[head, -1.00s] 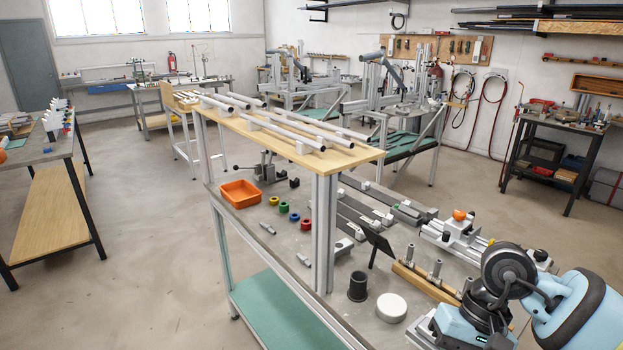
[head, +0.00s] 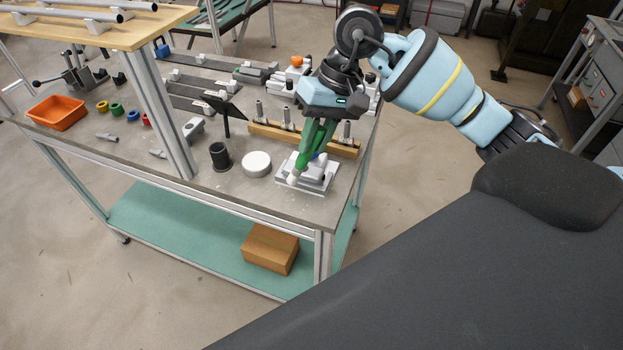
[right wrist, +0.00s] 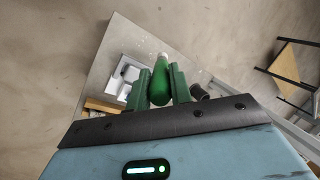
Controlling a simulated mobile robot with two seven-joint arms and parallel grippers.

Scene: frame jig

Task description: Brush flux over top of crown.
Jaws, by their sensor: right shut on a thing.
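My right gripper (head: 308,158) has green fingers and points down over the front right corner of the bench. It is shut on a green flux brush or bottle with a white tip (head: 301,166); this also shows between the fingers in the right wrist view (right wrist: 158,86). The white tip is low, at the left side of a pale grey fixture (head: 318,180); I cannot tell whether they touch. No crown can be made out clearly; the gripper hides part of the fixture. My left gripper is not in view.
A white round tub (head: 256,164), a black cup (head: 220,157) and a wooden rack of metal pegs (head: 270,132) stand close by on the grey bench (head: 225,183). A frame post (head: 165,115) rises further left. An orange bin (head: 57,112) is at the far left.

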